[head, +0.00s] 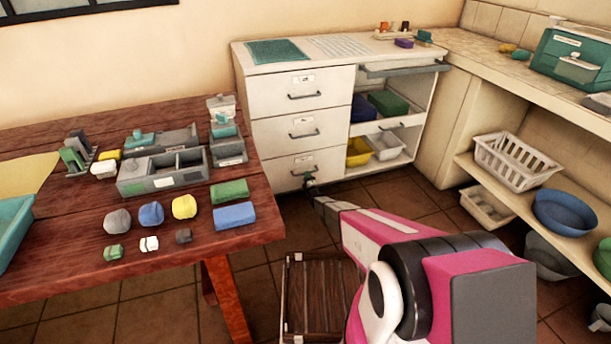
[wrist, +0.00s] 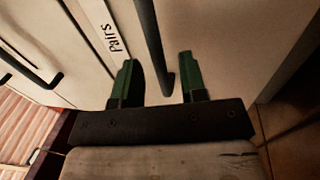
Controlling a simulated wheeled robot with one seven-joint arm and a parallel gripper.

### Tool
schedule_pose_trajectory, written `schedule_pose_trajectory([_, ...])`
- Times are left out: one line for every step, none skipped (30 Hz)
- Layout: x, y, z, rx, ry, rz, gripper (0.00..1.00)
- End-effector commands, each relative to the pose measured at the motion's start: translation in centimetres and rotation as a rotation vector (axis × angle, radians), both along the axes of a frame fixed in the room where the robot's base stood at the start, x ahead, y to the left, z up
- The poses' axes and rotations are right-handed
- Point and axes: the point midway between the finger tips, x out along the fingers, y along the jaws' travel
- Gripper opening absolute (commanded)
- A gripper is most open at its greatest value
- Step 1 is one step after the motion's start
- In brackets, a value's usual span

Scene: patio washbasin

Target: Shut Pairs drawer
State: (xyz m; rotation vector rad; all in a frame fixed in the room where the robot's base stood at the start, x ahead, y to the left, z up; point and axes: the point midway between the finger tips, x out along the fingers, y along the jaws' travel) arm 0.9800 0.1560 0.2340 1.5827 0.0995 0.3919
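The drawer labelled Pairs (wrist: 97,28) shows its front, label and dark bar handle (wrist: 152,45) in the wrist view. In the head view it appears to be the bottom left drawer (head: 275,172) of the white cabinet. Its front looks flush or nearly so with the drawers above; a small gap cannot be told. My gripper (wrist: 157,82) is open, its two green fingers apart on either side of the handle's end. Whether they touch the handle or front cannot be told.
A wooden table (head: 150,270) with blocks and trays stands left. The cabinet's right side is open, with bins (head: 385,147) and a grey panel (head: 405,68) jutting out on top. A shelf with a white basket (head: 515,162) and blue bowl (head: 565,213) is right. A slatted stool-like item (head: 318,295) stands on the floor.

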Motion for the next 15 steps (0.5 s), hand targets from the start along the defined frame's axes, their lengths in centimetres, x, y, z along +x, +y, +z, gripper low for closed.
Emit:
schedule_pose_trajectory([-1.1,-0.3,0.0,0.0,0.001,0.0,0.39])
schedule_pose_trajectory([-1.7,-0.5,-0.1,0.0,0.001,0.0,0.39])
schedule_pose_trajectory([-2.4,-0.7,-0.2,0.0,0.001,0.0,0.39])
schedule_pose_trajectory([-3.0,-0.9,-0.4,-0.001,0.002,0.0,0.39])
schedule_pose_trajectory([-3.5,-1.1,-0.5,-0.001,0.002,0.0,0.39])
schedule_pose_trajectory([-4.2,-1.3,-0.7,0.0,0.001,0.0,0.39])
schedule_pose_trajectory([-4.7,-1.4,-0.7,0.0,0.001,0.0,0.39])
schedule_pose_trajectory([-5.1,-1.6,-0.8,0.0,0.0,0.0,0.39])
schedule_pose_trajectory([-5.6,-1.8,-0.9,0.0,0.0,0.0,0.39])
schedule_pose_trajectory([-5.9,-1.9,-1.0,0.0,0.0,0.0,0.39])
schedule_pose_trajectory([-6.1,-2.0,-1.1,0.0,0.0,0.0,0.39])
schedule_pose_trajectory([-6.4,-2.0,-1.2,0.0,0.0,0.0,0.39])
schedule_pose_trajectory([-6.5,-2.1,-1.2,0.0,0.0,0.0,0.39])
schedule_pose_trajectory([-6.6,-2.1,-1.3,0.0,0.0,0.0,0.39])
schedule_pose_trajectory([-6.7,-2.2,-1.3,0.0,0.0,0.0,0.39])
